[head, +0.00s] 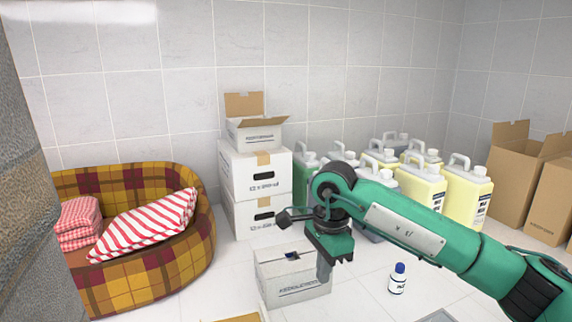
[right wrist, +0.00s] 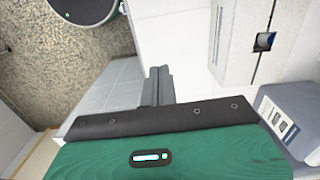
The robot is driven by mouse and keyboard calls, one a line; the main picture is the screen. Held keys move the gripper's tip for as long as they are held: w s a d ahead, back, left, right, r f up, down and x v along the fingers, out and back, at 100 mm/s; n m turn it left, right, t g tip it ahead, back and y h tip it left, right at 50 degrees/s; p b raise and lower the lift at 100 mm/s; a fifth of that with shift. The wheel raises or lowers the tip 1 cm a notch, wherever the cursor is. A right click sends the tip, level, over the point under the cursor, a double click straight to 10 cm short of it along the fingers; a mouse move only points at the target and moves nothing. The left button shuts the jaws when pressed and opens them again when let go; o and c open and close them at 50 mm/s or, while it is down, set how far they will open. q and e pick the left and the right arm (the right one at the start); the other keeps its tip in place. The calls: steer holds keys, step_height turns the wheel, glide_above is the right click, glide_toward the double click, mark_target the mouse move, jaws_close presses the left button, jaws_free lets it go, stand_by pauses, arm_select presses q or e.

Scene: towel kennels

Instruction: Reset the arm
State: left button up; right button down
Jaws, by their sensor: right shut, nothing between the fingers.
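My right arm (head: 420,228) comes in from the right in the head view, bent at the elbow. My right gripper (head: 325,272) points down in front of the small white box on the floor, which it partly covers. In the right wrist view its fingers (right wrist: 158,85) are together with nothing between them. My left gripper is in neither view.
A small white box (head: 277,289) stands on the floor by my gripper. A blue-capped bottle (head: 397,282) stands to its right. Stacked white boxes (head: 262,175), several jugs (head: 467,190) and cardboard boxes (head: 518,178) line the wall.

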steer(key=s+a+f+g+y, duration=0.1)
steer(key=s+a+f+y, duration=0.15)
steer(key=a, duration=0.35)
steer(key=s+a+r+m+g+y, duration=0.4)
steer(key=s+a+y, duration=0.5)
steer(key=a+y, duration=0.3)
step_height(320, 180, up, 6)
steer(key=w+d+m+t+y, duration=0.1)
steer(key=d+m+t+y, duration=0.1)
steer(key=m+t+y, duration=0.45)
steer(key=w+d+m+t+h, duration=0.1)
steer(key=w+d+m+t, duration=0.5)
steer(key=m+t, duration=0.9)
steer(key=s+d+f+m+h, duration=0.3)
steer(key=d+f+m+h, duration=1.8)
steer(key=m, duration=0.4)
steer(key=s+d+f+m+g, duration=0.25)
steer(key=s+f+g, duration=0.55)
steer(key=s, duration=0.4)
steer(key=s+d+f+m+g, duration=0.2)
steer(key=s+f+m+g, duration=0.25)
steer(key=s+f, duration=0.65)
step_height(320, 180, down, 30)
steer(key=s+n+g, duration=0.1)
steer(key=g, duration=0.1)
steer(key=s+d+f+g, duration=0.1)
steer(key=s+d+f, duration=0.2)
steer(key=s+f, duration=1.5)
steer(key=shift+s+f, duration=0.35)
steer(key=shift+s, duration=0.2)
